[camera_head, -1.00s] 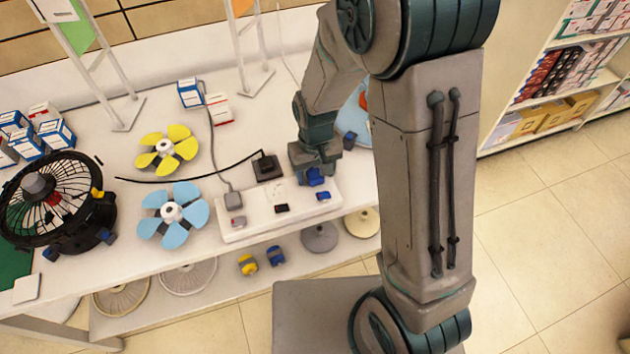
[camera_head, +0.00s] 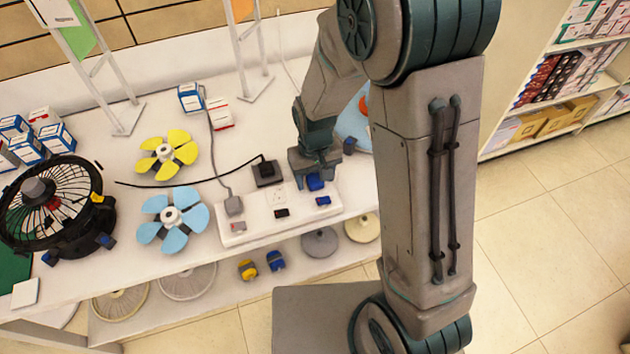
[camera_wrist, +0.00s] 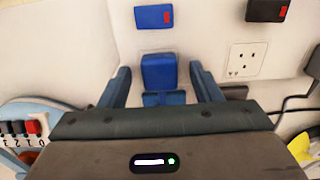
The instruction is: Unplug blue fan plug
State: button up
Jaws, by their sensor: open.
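A blue plug (camera_head: 315,182) sits on the white power strip (camera_head: 262,231) at the table's front edge. The wrist view shows this plug (camera_wrist: 160,72) between my fingers. My gripper (camera_wrist: 160,84) is open, one finger on each side of the plug, with small gaps showing. In the head view my gripper (camera_head: 314,172) is just above and behind the plug and partly hides it. A blue switch (camera_wrist: 153,16) is in front of the plug on the strip. The blue-bladed fan part (camera_head: 170,217) lies left of the strip.
A black plug (camera_head: 266,171) with a black cable and a grey plug (camera_head: 233,205) are left of my gripper. An empty socket (camera_wrist: 246,60) is beside the blue plug.

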aim_at(315, 179)
grip_shut()
jog(key=shift+r+p, duration=2.1)
jog(key=shift+r, duration=0.95)
